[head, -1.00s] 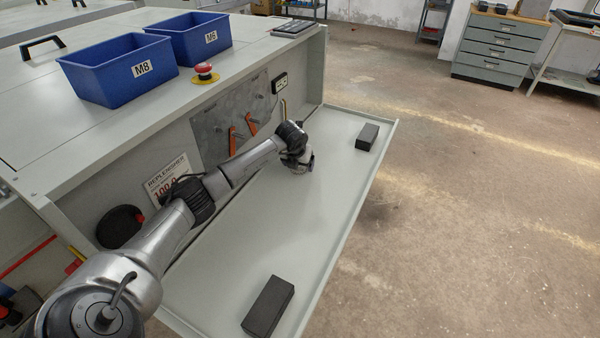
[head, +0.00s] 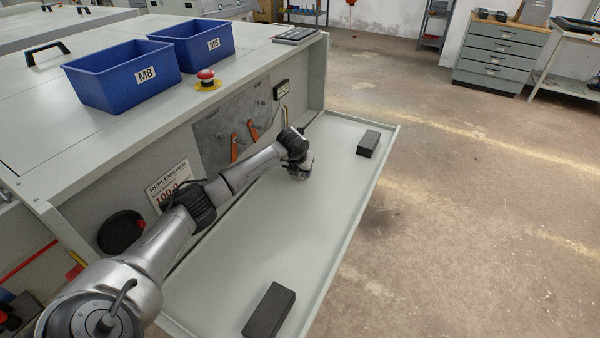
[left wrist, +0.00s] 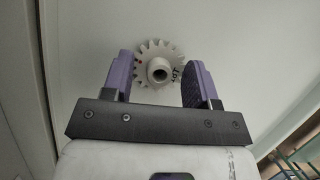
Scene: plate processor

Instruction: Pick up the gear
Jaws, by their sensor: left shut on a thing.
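The gear (left wrist: 146,50) is a pale, toothed wheel with a raised round hub. It shows in the left wrist view against a pale surface, between the two purple fingers of my left gripper (left wrist: 160,66). The gripper is shut on the gear. Dark lettering shows on the gear's right side. In the head view my left arm reaches over the grey tray (head: 262,236), with its end low over the tray's far half. The gear and fingertips cannot be made out there. My right gripper is in neither view.
Two black blocks (head: 269,309) (head: 368,143) lie at the tray's near and far ends. The machine's front panel has orange levers (head: 234,148). Blue bins M8 (head: 118,84) and M6 (head: 190,48) and a red button (head: 206,77) are on top. The floor at right is clear.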

